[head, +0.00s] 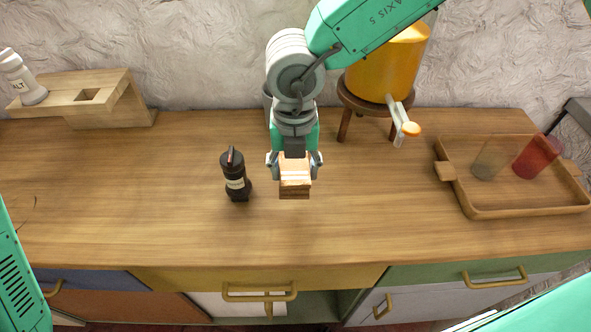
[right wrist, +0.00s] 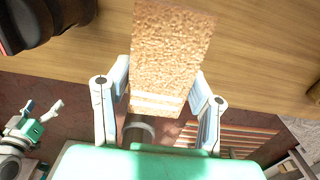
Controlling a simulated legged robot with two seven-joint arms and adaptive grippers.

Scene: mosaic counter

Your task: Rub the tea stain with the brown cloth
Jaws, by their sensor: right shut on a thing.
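The brown cloth (head: 294,184), a folded block with pale stripes, is held in my right gripper (head: 294,162) over the middle of the wooden counter. The right wrist view shows the cloth (right wrist: 172,50) between the two fingers, its far end in front of the counter. I cannot tell whether it touches the wood. A thin, faint dark curve (head: 33,203) on the counter at far left may be part of the tea stain; my left arm is close to it. My left gripper is outside the head view; it seems to show small in the right wrist view (right wrist: 42,110), fingers apart.
A dark labelled bottle (head: 235,178) stands just left of the cloth. A wooden stand (head: 110,97) with a white shaker (head: 22,80) is back left. An orange dispenser (head: 385,68) stands behind, and a tray (head: 480,212) with two cups is right. The front counter is mostly clear.

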